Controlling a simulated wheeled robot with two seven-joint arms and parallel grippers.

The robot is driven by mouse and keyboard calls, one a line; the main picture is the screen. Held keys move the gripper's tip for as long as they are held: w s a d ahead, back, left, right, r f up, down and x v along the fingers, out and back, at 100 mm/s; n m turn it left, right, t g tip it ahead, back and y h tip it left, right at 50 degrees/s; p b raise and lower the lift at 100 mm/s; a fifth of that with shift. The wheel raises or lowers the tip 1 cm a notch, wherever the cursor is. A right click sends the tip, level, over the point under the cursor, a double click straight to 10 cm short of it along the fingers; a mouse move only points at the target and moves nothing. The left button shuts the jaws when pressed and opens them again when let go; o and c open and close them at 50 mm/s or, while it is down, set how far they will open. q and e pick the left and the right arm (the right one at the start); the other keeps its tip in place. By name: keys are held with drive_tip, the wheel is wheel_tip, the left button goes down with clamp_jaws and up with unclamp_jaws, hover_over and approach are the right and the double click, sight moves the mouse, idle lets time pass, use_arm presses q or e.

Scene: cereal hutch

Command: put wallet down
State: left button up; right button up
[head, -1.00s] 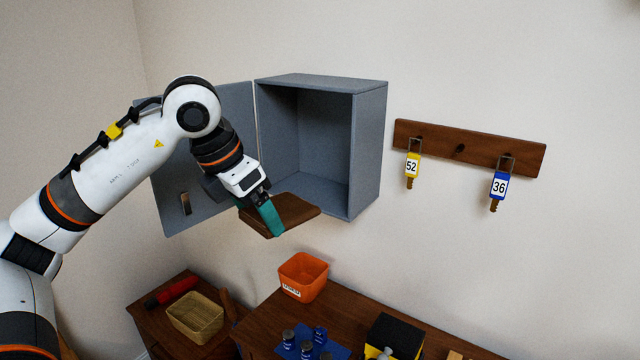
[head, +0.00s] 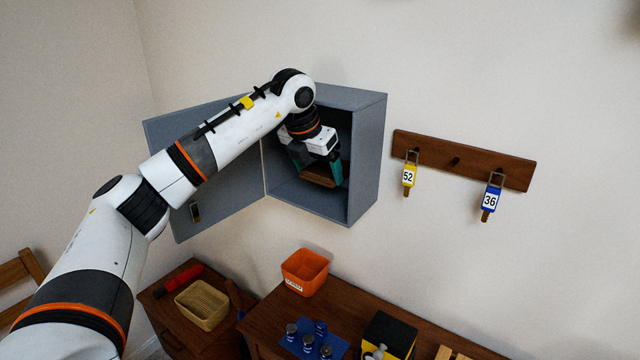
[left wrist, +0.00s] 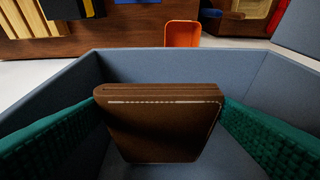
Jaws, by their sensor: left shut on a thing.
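The brown wallet (head: 319,175) is inside the open grey wall cabinet (head: 368,160), low in its space. My left gripper (head: 318,170) reaches into the cabinet and is shut on the wallet, with a green finger at each side. In the left wrist view the wallet (left wrist: 162,125) sits between the two green fingers, its stitched edge showing. The grey cabinet walls (left wrist: 125,68) surround it there. I cannot tell whether the wallet touches the cabinet floor. My right gripper is not in view.
The cabinet door (head: 225,190) stands open to the left, behind my left arm. A key rack (head: 460,160) with two tagged keys hangs to the right. Below are an orange bin (head: 304,273), a woven basket (head: 202,306) and several blue-capped bottles (head: 308,340).

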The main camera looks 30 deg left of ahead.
sight(324, 205)
use_arm(q)
drive_tip(key=shift+p+x, duration=0.3)
drive_tip(key=shift+x, duration=0.8)
drive_tip(key=shift+s+f, duration=0.15)
drive_tip(key=shift+f, duration=0.5)
wheel_tip(324, 205, down, 3)
drive_tip(key=shift+r+p, duration=0.1)
drive_tip(key=shift+p, duration=1.05)
drive_tip(key=shift+w+f, duration=0.25)
drive_tip(key=shift+f, duration=0.2)
drive_tip(key=o, duration=0.9)
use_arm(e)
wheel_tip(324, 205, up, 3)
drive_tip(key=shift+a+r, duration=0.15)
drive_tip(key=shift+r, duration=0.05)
use_arm(q)
drive_tip(key=shift+s+r, duration=0.1)
drive_tip(key=b+v, duration=0.3)
drive_tip(key=v, duration=0.9)
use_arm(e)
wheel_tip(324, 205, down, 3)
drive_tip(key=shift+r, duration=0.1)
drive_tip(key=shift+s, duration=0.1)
